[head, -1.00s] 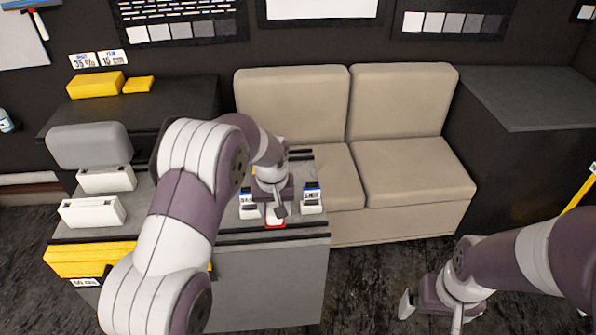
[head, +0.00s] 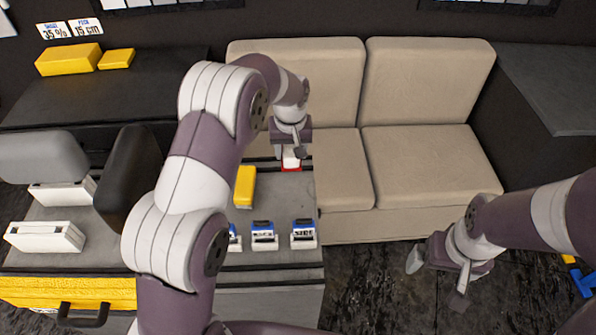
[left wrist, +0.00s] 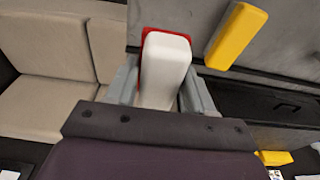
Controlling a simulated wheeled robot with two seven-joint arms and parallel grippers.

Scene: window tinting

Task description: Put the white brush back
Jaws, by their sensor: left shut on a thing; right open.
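The white brush (head: 291,154) has a white body and a red edge, and it is at the far end of the grey cart top (head: 284,203), near the sofa. My left gripper (head: 291,147) is shut on it from above; the arm hides part of it. In the left wrist view the white body (left wrist: 165,62) sits between both fingers, with the red part beyond it. Whether the red edge touches the surface, I cannot tell. My right gripper (head: 436,281) is open and empty, low over the dark floor in front of the sofa.
A yellow block (head: 245,187) lies close to the brush on the cart top. Several white-and-blue labelled holders (head: 264,236) stand at the near side. A beige sofa (head: 420,165) adjoins the cart on the right. White boxes (head: 45,236) and a black pad (head: 130,178) are on the left.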

